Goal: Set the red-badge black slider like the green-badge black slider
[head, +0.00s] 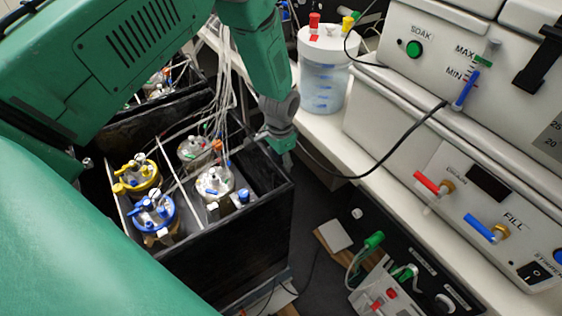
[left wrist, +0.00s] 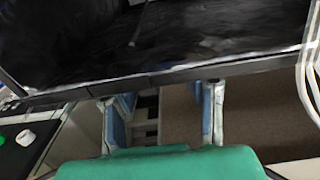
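I cannot make out a red-badge or a green-badge black slider in either view. A black handle-like part (head: 540,55) sits on the white machine at the upper right of the head view, with no badge visible beside it. My left arm reaches over the black open-topped box (head: 255,235), and its wrist is down at the box's far right corner. My right gripper is not in view.
The box holds several capped vessels (head: 215,183) with tubes. A white-lidded clear container (head: 323,75) stands on the white bench. The white machine (head: 400,75) carries a red-handled valve (head: 428,182) and a blue-handled valve (head: 480,228). A black cable (head: 400,140) hangs across the bench.

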